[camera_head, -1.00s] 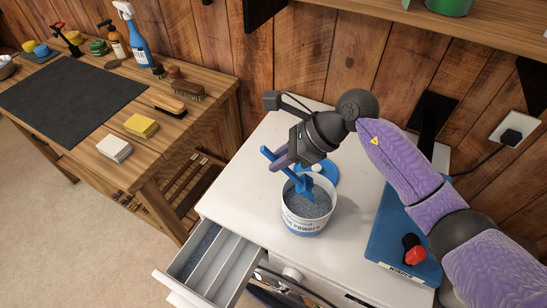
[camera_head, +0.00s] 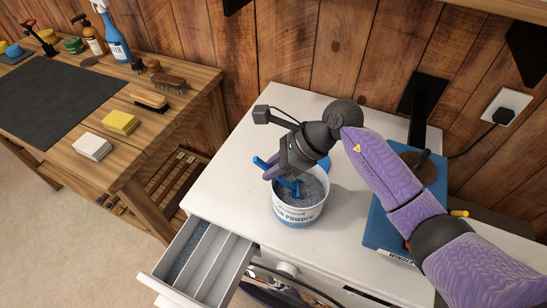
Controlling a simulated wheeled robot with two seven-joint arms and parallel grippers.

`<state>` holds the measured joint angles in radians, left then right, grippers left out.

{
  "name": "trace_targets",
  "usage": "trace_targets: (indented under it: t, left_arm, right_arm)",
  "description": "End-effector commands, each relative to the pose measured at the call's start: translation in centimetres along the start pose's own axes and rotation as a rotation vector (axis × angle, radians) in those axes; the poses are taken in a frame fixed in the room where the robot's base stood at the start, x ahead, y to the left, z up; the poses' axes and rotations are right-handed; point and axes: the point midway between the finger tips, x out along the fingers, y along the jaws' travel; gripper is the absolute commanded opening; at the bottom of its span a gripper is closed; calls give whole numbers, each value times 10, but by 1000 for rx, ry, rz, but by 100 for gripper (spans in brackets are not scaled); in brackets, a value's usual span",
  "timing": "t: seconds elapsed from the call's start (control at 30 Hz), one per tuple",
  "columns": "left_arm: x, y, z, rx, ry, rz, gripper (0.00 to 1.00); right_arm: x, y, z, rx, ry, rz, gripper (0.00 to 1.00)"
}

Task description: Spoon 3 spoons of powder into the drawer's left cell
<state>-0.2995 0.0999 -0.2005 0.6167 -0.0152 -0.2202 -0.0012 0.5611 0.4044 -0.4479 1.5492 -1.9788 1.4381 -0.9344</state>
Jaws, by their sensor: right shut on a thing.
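A white tub of powder (camera_head: 297,217) stands on the white cabinet top, with grey-blue powder (camera_head: 314,188) inside. My right gripper (camera_head: 277,171) is shut on the handle of a blue spoon (camera_head: 291,184). The spoon's head is inside the tub's mouth, at the powder; how deep it sits is unclear. The drawer (camera_head: 234,271) is pulled out at lower left and has long side-by-side cells. Its left cell (camera_head: 187,252) has grey-blue powder in it; the cells to its right look empty. My left gripper is not in view.
A wooden bench (camera_head: 160,137) with sponges and brushes stands left. The cabinet top left of the tub is clear.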

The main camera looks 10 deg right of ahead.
Motion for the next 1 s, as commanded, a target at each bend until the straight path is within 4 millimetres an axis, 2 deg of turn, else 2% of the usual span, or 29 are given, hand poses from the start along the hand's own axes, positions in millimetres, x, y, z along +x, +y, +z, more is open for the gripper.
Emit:
trace_targets:
  t: [0.03, 0.1, 0.27, 0.5, 0.8, 1.0]
  left_arm:
    - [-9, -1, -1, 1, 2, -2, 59]
    - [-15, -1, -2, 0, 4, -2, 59]
    - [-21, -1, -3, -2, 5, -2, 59]
    - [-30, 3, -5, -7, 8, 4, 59]
    - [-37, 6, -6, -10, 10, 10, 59]
    - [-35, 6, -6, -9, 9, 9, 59]
  right_arm:
    - [-1, 0, 4, -3, 44, 1, 0]
    - [3, 0, 3, -4, 117, 0, 0]
    - [13, 0, 12, -8, 273, -1, 0]
    - [18, -1, 31, -8, 526, -5, 0]
    - [11, 0, 53, -5, 698, -3, 0]
    - [8, 0, 61, -4, 766, -1, 0]
